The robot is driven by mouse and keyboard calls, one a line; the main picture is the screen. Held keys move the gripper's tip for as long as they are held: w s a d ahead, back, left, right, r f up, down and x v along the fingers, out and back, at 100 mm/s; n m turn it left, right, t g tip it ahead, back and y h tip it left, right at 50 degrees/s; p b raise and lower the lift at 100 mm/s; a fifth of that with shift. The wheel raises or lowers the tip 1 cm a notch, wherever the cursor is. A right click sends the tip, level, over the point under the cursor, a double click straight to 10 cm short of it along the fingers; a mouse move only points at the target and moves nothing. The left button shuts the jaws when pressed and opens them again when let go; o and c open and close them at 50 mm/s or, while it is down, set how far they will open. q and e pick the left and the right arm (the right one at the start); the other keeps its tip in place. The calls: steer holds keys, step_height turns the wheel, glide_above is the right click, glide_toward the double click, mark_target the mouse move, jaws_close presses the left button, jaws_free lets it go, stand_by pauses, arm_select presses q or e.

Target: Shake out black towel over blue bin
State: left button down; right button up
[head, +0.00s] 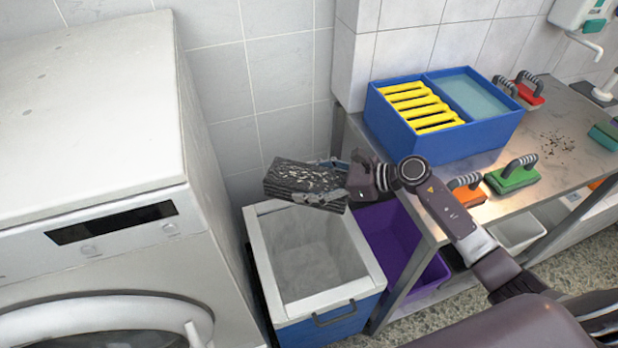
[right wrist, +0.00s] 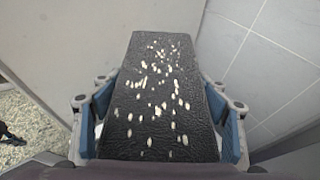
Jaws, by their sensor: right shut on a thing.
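The black towel (head: 290,177) is a folded dark slab with many pale flecks on its upper face. My right gripper (head: 333,180) is shut on it and holds it above the back of the open blue bin (head: 337,326), which has a white rim and a grey inside. In the right wrist view the towel (right wrist: 160,100) lies between the two blue fingers of the gripper (right wrist: 165,125), with pale flecks scattered over it. The bin's visible inside looks empty. My left gripper is not in view.
A white washing machine (head: 90,120) stands left of the bin. A purple bin (head: 395,235) stands to its right, partly under a metal table (head: 375,145). A blue divided box (head: 440,145) and several handled brushes, including a green one (head: 513,176), are on the table.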

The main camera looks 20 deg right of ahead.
mark_target(309, 176)
stand_by(0.3)
steer(key=shift+w+r, duration=0.1)
steer(key=shift+r, duration=2.55)
step_height(309, 176, down, 5)
steer(key=shift+f, duration=0.2)
steer(key=shift+r, duration=0.15)
